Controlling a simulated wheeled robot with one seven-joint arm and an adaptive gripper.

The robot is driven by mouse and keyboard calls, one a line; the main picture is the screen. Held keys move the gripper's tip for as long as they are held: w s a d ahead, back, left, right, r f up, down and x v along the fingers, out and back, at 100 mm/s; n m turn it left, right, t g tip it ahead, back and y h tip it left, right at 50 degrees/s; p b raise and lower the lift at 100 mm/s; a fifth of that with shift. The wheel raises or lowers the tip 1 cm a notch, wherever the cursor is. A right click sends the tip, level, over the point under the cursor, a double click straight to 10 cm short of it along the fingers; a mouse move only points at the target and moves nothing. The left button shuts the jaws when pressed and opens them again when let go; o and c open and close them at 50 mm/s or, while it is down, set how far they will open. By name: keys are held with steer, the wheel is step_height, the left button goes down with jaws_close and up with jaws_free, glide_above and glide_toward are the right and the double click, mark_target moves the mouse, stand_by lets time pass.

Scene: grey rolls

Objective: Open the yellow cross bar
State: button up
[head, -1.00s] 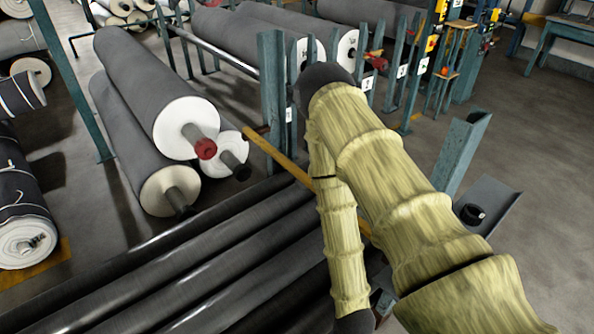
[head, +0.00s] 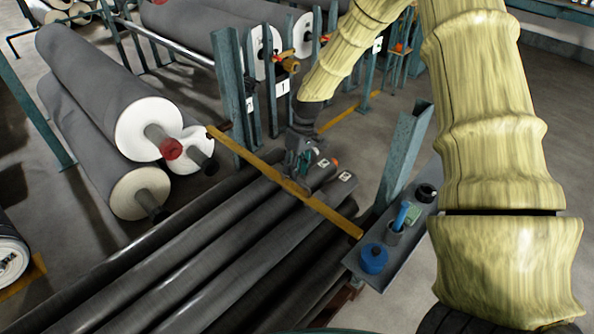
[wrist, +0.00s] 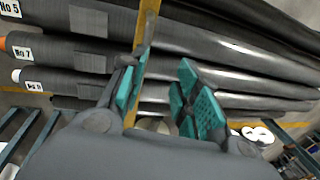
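The yellow cross bar (head: 328,212) lies slantwise over the dark rolls, from a post at the upper left to the post and tray at the lower right. It looks shut across the roll ends. My gripper (head: 299,158) is just beyond the middle of the bar, low over the roll ends. In the wrist view the cross bar (wrist: 146,30) runs down close beside the left finger, whose tip overlaps it. My gripper (wrist: 162,88) has its teal-padded fingers wide apart there. I cannot tell whether the finger touches the bar.
Long dark rolls (head: 215,262) with numbered labels lie under the bar. A grey tray (head: 376,276) with a blue tape roll (head: 373,258) and small items sits by the right post (head: 403,155). Large grey rolls (head: 105,85) rest at the left. Open floor lies at the right.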

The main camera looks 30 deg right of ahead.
step_height(320, 180, up, 5)
steer(key=w+d, duration=0.2)
steer(key=d, duration=0.1)
steer(key=p, duration=0.3)
glide_above(297, 186)
steer(key=shift+a+f, duration=0.15)
steer(key=shift+f, duration=4.95)
jaws_close()
